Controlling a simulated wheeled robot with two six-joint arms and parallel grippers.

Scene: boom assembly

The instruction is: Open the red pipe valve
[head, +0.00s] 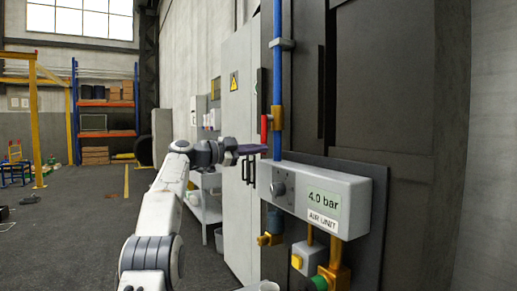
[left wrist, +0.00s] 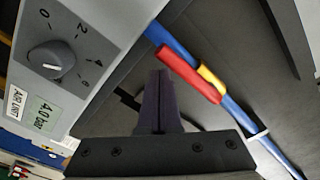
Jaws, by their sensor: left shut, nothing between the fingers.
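The red valve handle (head: 264,129) hangs almost straight down beside the vertical blue pipe (head: 277,60), from the brass valve body (head: 277,117). In the left wrist view the red handle (left wrist: 190,74) runs roughly along the blue pipe (left wrist: 240,118), with the brass body (left wrist: 211,77) beside it. My left gripper (head: 264,149) is shut and empty, with its dark fingertips near the handle's lower end. In the wrist view the closed fingers (left wrist: 160,76) point up, close to the red handle; I cannot tell whether they touch it. My right gripper is not in view.
A grey air unit (head: 352,187) reading 4.0 bar, with a knob (head: 279,189), juts out just below the valve. Dark panels (head: 390,80) stand to the right. A grey cabinet (head: 238,110) stands behind my left arm. Open floor (head: 80,230) lies to the left.

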